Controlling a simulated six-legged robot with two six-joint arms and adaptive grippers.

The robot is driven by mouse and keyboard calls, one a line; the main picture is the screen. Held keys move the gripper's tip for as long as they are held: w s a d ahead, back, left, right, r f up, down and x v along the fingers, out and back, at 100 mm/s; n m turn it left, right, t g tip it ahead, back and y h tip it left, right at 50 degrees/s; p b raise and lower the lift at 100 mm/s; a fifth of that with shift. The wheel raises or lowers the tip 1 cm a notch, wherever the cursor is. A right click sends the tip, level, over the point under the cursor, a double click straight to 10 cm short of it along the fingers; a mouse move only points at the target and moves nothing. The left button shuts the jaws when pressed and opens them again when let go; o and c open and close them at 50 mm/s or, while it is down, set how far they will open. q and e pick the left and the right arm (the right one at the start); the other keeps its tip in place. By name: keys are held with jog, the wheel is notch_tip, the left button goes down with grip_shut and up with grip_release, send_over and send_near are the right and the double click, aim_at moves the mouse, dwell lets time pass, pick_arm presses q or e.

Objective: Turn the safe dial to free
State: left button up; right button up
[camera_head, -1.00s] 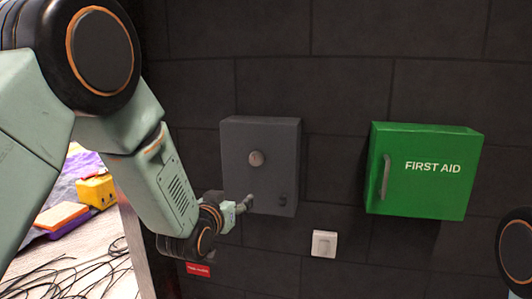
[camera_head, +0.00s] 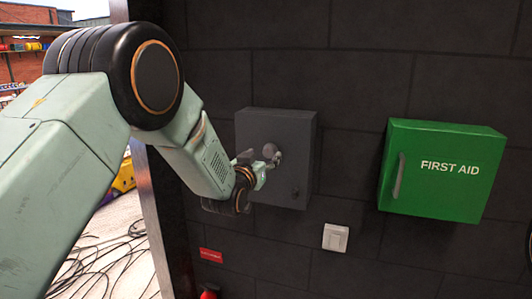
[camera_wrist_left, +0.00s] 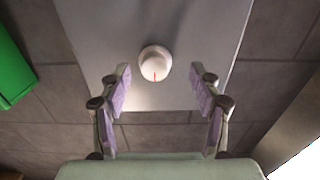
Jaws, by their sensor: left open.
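The grey safe (camera_head: 299,134) is fixed to the dark block wall, its door shut. Its round dial (camera_wrist_left: 155,65) shows in the left wrist view as a pale knob with a red mark pointing toward the bottom of that picture. In the head view the dial (camera_head: 270,150) is partly covered by my left gripper (camera_head: 266,164). In the wrist view the left gripper (camera_wrist_left: 160,92) is open, its two purple-padded fingers apart. The dial lies just beyond the fingertips, midway between them, and looks untouched. My right gripper is out of view.
A green first aid cabinet (camera_head: 443,170) hangs to the right of the safe. A white switch (camera_head: 336,238) is on the wall below, and a red label (camera_head: 211,255) is lower left. Cables (camera_head: 85,265) lie on the floor at left.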

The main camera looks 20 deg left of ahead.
pick_arm(q)
jog(key=shift+w+d+r, duration=0.15)
jog(key=shift+w+d, duration=0.45)
jog(key=shift+w, duration=0.15)
jog(key=shift+w+a+f, duration=0.2)
jog(key=shift+w+a, duration=0.1)
jog(key=shift+a, duration=0.25)
jog(key=shift+s+d+r, duration=0.15)
jog(key=shift+d+r, duration=0.05)
jog(key=shift+d, duration=0.25)
jog(key=c, duration=0.5)
jog(key=shift+a, duration=0.3)
jog(key=c, duration=0.6)
jog(key=shift+d, duration=0.2)
jog(key=shift+c, duration=0.6)
